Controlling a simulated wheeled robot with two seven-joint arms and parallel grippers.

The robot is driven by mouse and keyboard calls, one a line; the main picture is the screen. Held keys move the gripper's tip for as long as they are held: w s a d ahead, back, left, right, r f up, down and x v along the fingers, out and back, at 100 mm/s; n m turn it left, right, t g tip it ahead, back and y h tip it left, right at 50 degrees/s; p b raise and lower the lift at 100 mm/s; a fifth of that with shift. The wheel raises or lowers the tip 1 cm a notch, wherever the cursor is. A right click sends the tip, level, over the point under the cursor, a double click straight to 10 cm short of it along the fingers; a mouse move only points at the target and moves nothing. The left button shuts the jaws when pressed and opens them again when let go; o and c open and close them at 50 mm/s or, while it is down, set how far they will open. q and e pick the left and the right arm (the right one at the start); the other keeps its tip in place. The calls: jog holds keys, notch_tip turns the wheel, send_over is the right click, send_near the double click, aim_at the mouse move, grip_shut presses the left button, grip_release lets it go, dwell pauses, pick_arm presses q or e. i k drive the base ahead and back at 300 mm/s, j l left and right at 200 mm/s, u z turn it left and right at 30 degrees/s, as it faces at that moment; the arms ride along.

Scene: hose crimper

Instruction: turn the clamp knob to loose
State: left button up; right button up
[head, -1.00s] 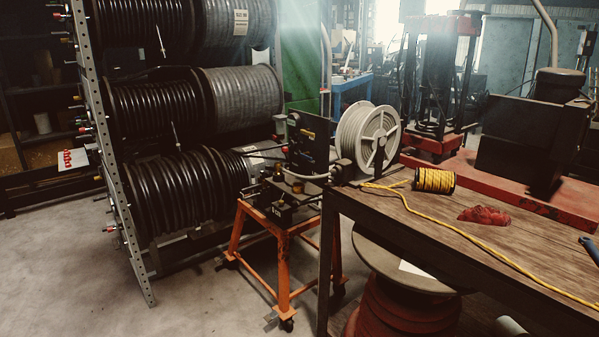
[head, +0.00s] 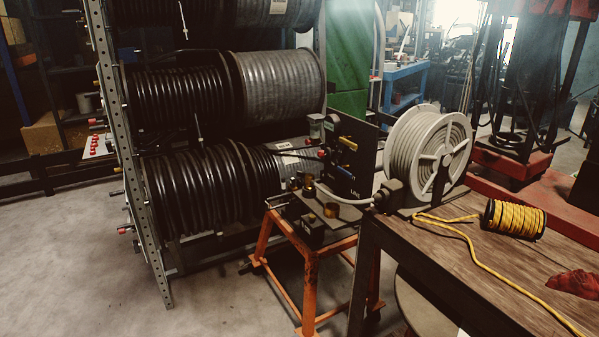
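The hose crimper (head: 345,165) is a dark upright panel with small yellow, blue and red fittings on its face, in the middle of the head view. In front of it, a black block and brass-coloured round parts (head: 331,210) sit on an orange wheeled stand (head: 308,268). I cannot tell which of these small parts is the clamp knob, nor its setting. Neither of my grippers is in view.
A rack (head: 128,165) with large black hose reels stands at the left. A wooden workbench (head: 440,265) fills the right front, bearing a white hose reel (head: 428,150) and a yellow rope spool (head: 515,219). The concrete floor (head: 80,265) is open at front left.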

aim_at(301, 174)
jog(key=i+j+z, duration=0.15)
jog(key=z, duration=0.4)
jog(key=i+j+z, duration=0.15)
jog(key=j, duration=0.15)
jog(key=i+j+z, duration=0.2)
jog(key=j+z, duration=0.15)
jog(key=j, duration=0.2)
jog(key=i+j, duration=0.15)
jog(key=j, duration=0.3)
jog(key=i+j, duration=0.15)
jog(key=j, duration=0.25)
jog(key=i+j+z, duration=0.1)
jog(key=j, duration=0.35)
jog(key=i+j, duration=0.15)
jog(key=j, duration=0.3)
jog(key=i+j, duration=0.15)
jog(key=j, duration=0.3)
jog(key=i+j+z, duration=0.1)
jog(key=j, duration=0.3)
